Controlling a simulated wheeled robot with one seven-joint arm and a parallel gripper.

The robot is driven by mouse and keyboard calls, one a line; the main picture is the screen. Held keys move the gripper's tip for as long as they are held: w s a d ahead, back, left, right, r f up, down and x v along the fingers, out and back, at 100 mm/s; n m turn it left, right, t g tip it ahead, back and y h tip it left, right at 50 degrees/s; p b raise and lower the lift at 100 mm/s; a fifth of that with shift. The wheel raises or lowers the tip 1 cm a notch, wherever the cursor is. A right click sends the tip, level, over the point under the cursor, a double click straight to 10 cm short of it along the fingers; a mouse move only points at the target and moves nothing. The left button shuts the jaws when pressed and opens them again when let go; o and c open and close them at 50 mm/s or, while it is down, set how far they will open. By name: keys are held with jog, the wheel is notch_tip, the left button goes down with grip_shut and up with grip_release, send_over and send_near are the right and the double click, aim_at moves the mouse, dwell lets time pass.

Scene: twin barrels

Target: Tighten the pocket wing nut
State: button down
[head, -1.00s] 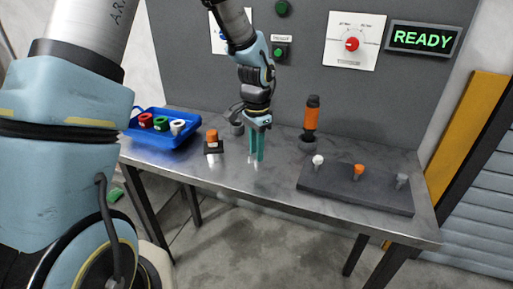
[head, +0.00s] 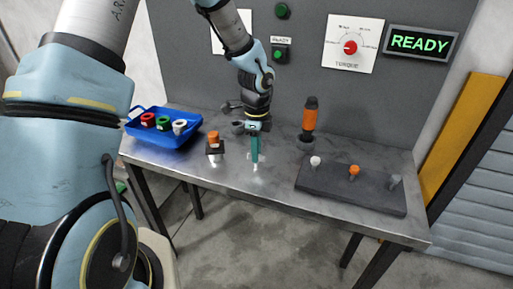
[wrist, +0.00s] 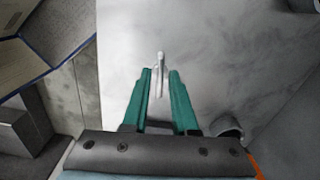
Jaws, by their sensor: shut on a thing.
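The pocket wing nut (wrist: 161,60) shows in the wrist view as a small, pale, upright metal piece between my green fingertips. In the head view only a pale bit shows at the fingertips, low over the bench, and its details are too small to tell. My gripper (head: 255,164) points straight down over the middle of the metal bench. It also shows in the wrist view (wrist: 160,74), its two fingers shut on the wing nut. The nut's lower part and any pocket around it cannot be made out.
On the metal bench (head: 240,195), a blue tray (head: 180,143) with coloured rings and a small orange-capped block (head: 214,140) stand left. An orange-and-black tool (head: 309,120) stands behind right. A dark plate (head: 350,190) with three pegs lies right. The screen (head: 420,41) reads READY.

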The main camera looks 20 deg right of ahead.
jog(key=shift+w+r+m, duration=0.1)
jog(key=shift+w+m, duration=0.05)
jog(key=shift+m, duration=0.55)
jog(key=c, duration=1)
grip_release()
jog(key=shift+o, duration=0.2)
notch_tip(320, 180, up, 11)
jog(key=b, duration=0.1)
jog(key=shift+b, duration=0.3)
jog(key=s+a+n, duration=0.2)
jog(key=a+n, duration=1.1)
jog(key=a, duration=0.2)
jog(key=s+a+n+t, duration=0.1)
jog(key=s+a+n, duration=0.1)
jog(key=a+n, duration=1)
jog(key=a, duration=0.3)
jog(key=shift+a+r+n+t, duration=0.15)
jog(key=shift+r+n+t, duration=0.15)
jog(key=shift+r+n, duration=0.1)
